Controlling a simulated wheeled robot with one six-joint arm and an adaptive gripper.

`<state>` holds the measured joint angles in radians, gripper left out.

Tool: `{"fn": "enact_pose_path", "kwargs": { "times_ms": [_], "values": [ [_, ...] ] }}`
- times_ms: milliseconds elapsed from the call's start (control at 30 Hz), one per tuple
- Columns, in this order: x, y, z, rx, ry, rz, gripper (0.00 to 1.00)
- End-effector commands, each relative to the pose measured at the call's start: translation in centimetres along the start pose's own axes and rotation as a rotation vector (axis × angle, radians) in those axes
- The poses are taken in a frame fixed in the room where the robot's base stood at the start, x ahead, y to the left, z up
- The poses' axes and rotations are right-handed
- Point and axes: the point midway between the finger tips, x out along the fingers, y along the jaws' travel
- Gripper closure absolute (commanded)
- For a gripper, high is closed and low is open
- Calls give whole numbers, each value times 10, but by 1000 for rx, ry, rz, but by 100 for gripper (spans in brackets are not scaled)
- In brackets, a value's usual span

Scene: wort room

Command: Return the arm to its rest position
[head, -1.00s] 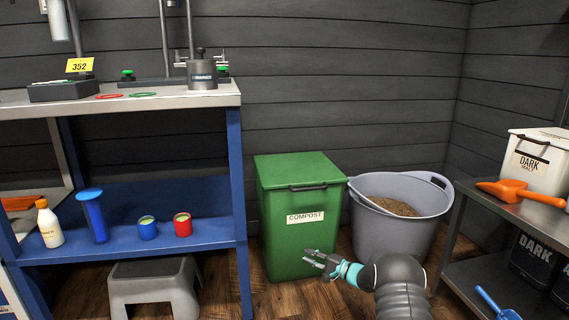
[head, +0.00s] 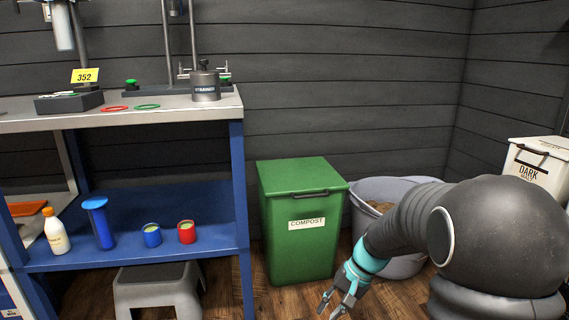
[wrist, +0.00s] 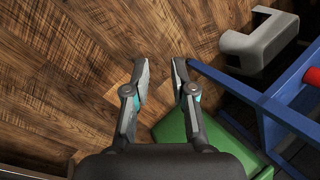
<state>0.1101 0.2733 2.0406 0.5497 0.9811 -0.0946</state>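My gripper (head: 340,303) is low in front of the green compost bin in the head view, pointing down toward the wooden floor. My arm bends in from the right side of the picture. In the wrist view my gripper (wrist: 159,68) has its two fingers apart with bare floor between them, so it is open and empty. The fingertips are clear of the bin and the bench.
The green compost bin (head: 290,238) stands beside the blue bench (head: 205,192), with a grey step stool (head: 160,292) under it. A grey tub (head: 402,266) is partly hidden behind my arm. A white DARK container (head: 537,165) stands at the right.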

Motion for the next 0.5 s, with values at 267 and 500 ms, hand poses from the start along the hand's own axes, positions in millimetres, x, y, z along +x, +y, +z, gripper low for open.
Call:
{"fn": "enact_pose_path", "kwargs": {
  "times_ms": [267,500],
  "values": [
    [-62,25,72,-127,117,190,75],
    [-105,44,126,-246,231,314,75]
  ]
}}
